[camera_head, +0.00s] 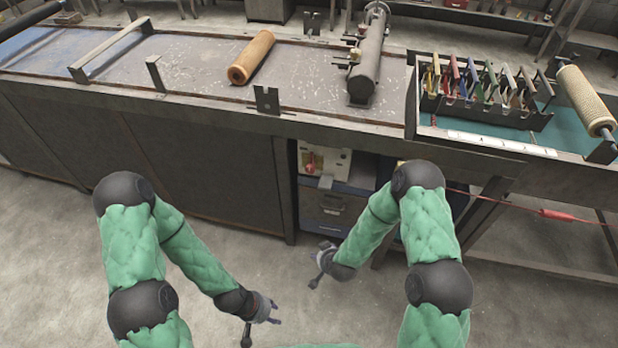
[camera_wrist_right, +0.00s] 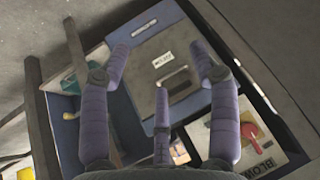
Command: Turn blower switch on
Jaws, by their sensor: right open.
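The blower switch is a red lever (camera_head: 311,167) on a pale panel (camera_head: 336,163) under the long table. In the right wrist view the red lever (camera_wrist_right: 251,133) shows at the lower right, on the panel (camera_wrist_right: 275,150) with partly cut-off lettering that starts "BLOW". My right gripper (camera_head: 318,264) is in front of and below the panel, open and empty. In the right wrist view its fingers (camera_wrist_right: 161,62) are spread over a grey box, and the lever lies just right of the right finger, apart from it. My left gripper (camera_head: 264,328) is low over the floor, open and empty.
A blue-grey drawer box (camera_head: 330,208) stands below the panel. The table (camera_head: 205,60) carries an orange-brown roll (camera_head: 251,56) and a dark metal tube (camera_head: 367,65). A rack of coloured tools (camera_head: 485,100) stands at right. A red cable (camera_head: 560,214) crosses at right. The floor in front is clear.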

